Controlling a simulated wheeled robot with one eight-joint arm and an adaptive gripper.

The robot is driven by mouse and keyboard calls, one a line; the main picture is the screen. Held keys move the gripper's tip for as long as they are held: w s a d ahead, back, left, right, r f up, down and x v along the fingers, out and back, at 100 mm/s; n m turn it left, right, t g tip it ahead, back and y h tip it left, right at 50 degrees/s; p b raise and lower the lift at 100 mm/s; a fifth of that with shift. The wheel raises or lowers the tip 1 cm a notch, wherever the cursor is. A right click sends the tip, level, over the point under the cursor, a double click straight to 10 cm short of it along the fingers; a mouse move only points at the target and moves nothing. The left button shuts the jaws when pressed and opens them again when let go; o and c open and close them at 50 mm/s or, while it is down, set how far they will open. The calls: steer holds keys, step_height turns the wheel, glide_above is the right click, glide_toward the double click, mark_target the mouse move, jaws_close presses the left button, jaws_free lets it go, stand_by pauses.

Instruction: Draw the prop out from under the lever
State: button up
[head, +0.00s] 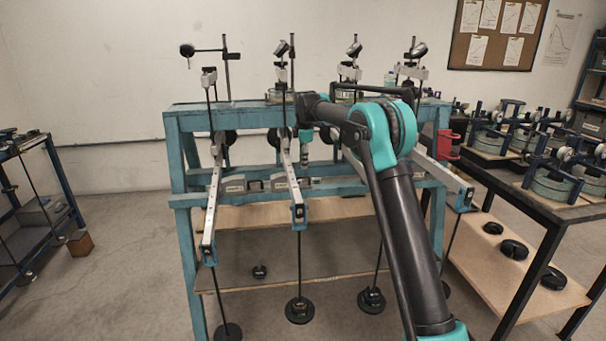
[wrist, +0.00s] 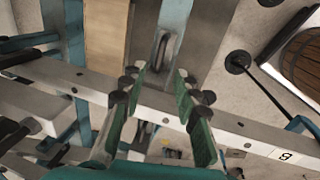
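A teal lever frame (head: 183,150) stands ahead with several long pale levers running towards me. My gripper (head: 307,157) hangs beside the second lever from the left (head: 291,178) in the head view. In the wrist view my gripper (wrist: 161,76) is open, with a clear gap between its two green-padded fingers. A pale beam (wrist: 245,132) crosses behind the fingers and shows through the gap. A grey wheel-like part in a bracket (wrist: 165,48) lies beyond the fingertips. I cannot pick out the prop with certainty; my arm and the beams hide part of the area.
Weights hang on rods below the levers, one near the middle (head: 299,310) and one further right (head: 371,300). A dark bench (head: 545,208) with several devices stands at right. A blue rack (head: 52,165) is at left. The floor at left is mostly open.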

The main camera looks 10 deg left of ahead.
steer(key=f, duration=0.4)
steer(key=w+f, duration=0.1)
steer(key=f, duration=0.1)
steer(key=shift+w+a+f, duration=0.1)
steer(key=shift+a+f, duration=0.05)
steer(key=shift+f, duration=0.05)
jaws_close()
